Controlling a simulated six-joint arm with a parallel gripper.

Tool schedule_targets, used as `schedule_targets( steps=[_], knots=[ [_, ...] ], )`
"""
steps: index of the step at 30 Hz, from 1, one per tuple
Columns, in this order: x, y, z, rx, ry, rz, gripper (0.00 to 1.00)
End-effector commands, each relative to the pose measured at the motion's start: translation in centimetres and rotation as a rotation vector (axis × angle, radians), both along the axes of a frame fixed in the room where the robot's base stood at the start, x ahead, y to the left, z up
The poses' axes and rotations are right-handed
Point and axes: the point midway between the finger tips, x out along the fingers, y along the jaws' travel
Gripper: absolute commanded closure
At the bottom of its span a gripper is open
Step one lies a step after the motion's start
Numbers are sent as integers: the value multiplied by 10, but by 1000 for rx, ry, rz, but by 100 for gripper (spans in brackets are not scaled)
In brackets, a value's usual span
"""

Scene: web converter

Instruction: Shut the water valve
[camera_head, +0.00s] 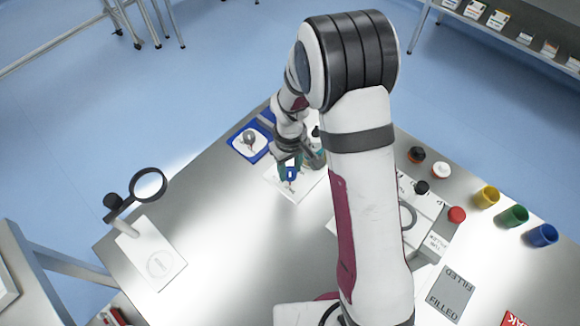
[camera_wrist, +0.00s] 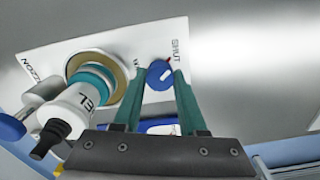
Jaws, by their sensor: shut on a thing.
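A blue round valve knob (camera_wrist: 159,76) sits on a white card (camera_wrist: 110,45) in the wrist view. A white bar crosses its face and a small red mark shows at its upper right edge. The word SHUT (camera_wrist: 177,50) is printed on the card to the right of the knob; another word is partly hidden by a finger. My gripper (camera_wrist: 160,80) has its green fingers on either side of the knob and is shut on it. In the head view the knob (camera_head: 291,174) shows blue between the fingers of my gripper (camera_head: 290,168).
A white and teal cylinder (camera_wrist: 92,95) on a gold round base stands close left of my fingers. A blue-edged tray (camera_head: 236,148) lies beside the card. A magnifier on a stand (camera_head: 148,185) is at left; coloured cups (camera_head: 514,216) stand at right.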

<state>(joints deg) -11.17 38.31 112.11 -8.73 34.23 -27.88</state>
Motion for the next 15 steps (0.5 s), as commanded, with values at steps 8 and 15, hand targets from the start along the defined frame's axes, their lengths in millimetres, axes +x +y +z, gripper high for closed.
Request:
schedule_targets(
  steps=[8,15],
  knots=[
    [-2,0,0,-1,5,10,100],
    [-2,0,0,-1,6,9,52]
  ],
)
